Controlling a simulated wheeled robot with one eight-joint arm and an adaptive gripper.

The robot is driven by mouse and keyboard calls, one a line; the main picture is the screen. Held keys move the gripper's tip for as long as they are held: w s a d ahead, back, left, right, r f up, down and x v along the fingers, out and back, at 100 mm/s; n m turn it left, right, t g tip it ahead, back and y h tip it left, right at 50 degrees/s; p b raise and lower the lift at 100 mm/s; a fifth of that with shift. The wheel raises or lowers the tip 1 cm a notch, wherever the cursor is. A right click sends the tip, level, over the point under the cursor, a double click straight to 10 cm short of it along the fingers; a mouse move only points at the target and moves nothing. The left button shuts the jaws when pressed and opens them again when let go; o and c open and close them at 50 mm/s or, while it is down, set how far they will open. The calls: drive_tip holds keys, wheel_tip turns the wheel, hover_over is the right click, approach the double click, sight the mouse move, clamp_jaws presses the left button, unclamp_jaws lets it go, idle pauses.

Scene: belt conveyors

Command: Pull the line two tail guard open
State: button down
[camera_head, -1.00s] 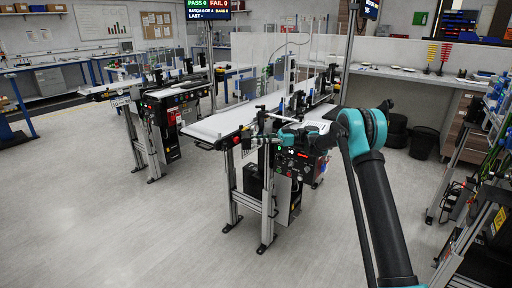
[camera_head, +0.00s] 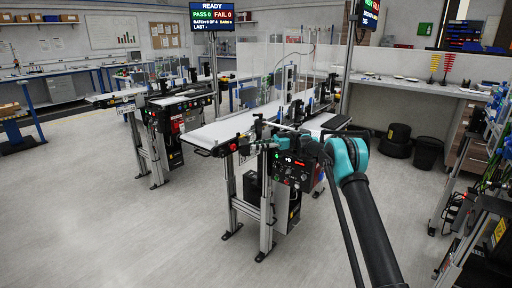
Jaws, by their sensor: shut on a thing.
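The nearer belt conveyor (camera_head: 218,133) has a white belt and stands in the middle of the view. Its near end has dark end parts (camera_head: 212,151) and a red button (camera_head: 233,147). My arm reaches in from the lower right, and my gripper (camera_head: 262,143) is at the side of this near end. It is shut on a small part there, which I take to be the tail guard. The fingers and the guard are tiny and partly hidden by dark fittings. I cannot tell how far the guard stands open.
A control box (camera_head: 293,170) with lit buttons hangs under the nearer belt, close to my arm. A second conveyor (camera_head: 172,100) stands behind to the left. A shelf rack (camera_head: 487,215) is at the right. The grey floor (camera_head: 120,235) in front is clear.

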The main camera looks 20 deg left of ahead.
drive_tip(key=c, duration=1.4)
unclamp_jaws()
drive_tip(key=shift+w+d, duration=0.1)
drive_tip(key=v, duration=1.1)
drive_tip(key=shift+w+d, duration=0.2)
drive_tip(key=shift+d, duration=0.15)
